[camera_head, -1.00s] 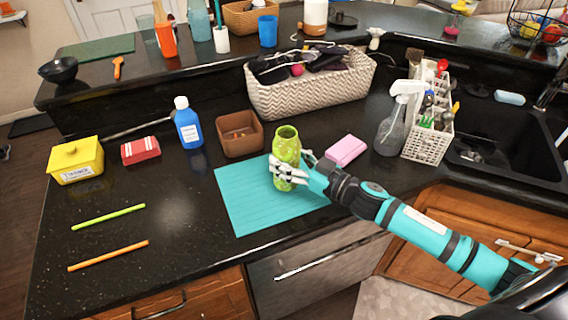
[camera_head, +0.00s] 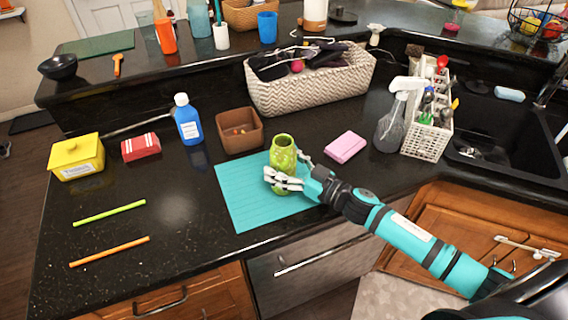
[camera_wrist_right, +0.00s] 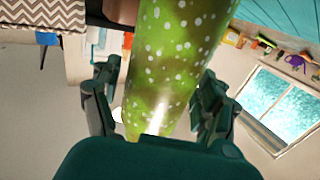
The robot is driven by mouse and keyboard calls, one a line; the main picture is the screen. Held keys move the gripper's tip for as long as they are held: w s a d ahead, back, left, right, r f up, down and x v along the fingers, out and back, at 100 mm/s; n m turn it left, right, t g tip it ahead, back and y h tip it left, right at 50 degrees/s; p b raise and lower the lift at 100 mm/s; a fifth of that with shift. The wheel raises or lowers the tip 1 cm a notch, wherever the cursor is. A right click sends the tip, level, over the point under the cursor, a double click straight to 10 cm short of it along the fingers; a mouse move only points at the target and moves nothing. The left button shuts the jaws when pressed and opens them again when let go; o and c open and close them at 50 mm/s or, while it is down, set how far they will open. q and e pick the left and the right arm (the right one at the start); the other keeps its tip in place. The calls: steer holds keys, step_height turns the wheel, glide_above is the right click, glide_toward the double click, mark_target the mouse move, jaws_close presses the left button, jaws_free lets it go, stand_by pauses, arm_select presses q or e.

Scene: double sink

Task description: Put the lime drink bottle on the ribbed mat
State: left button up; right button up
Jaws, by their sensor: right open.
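The lime drink bottle (camera_head: 283,153) is green with pale spots and stands upright on the teal ribbed mat (camera_head: 243,205), near the mat's right half. My right gripper (camera_head: 281,178) is at the bottle's lower part in the head view. In the right wrist view the bottle (camera_wrist_right: 172,65) fills the middle, between the two fingers of the open gripper (camera_wrist_right: 160,105). Whether the fingers touch the bottle is hard to tell. The bottle's base is partly hidden by the gripper. My left gripper is not in view.
A pink sponge (camera_head: 345,147) lies right of the mat, and a brown box (camera_head: 240,141) stands behind it. A spray bottle (camera_head: 389,128) and a white utensil caddy (camera_head: 427,143) stand farther right by the sink (camera_head: 510,140).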

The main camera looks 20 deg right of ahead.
steer(key=shift+r, duration=0.1)
steer(key=b+v, duration=0.2)
steer(key=v, duration=0.8)
steer(key=shift+s+d, duration=0.15)
steer(key=shift+s, duration=0.05)
steer(key=shift+v, duration=0.75)
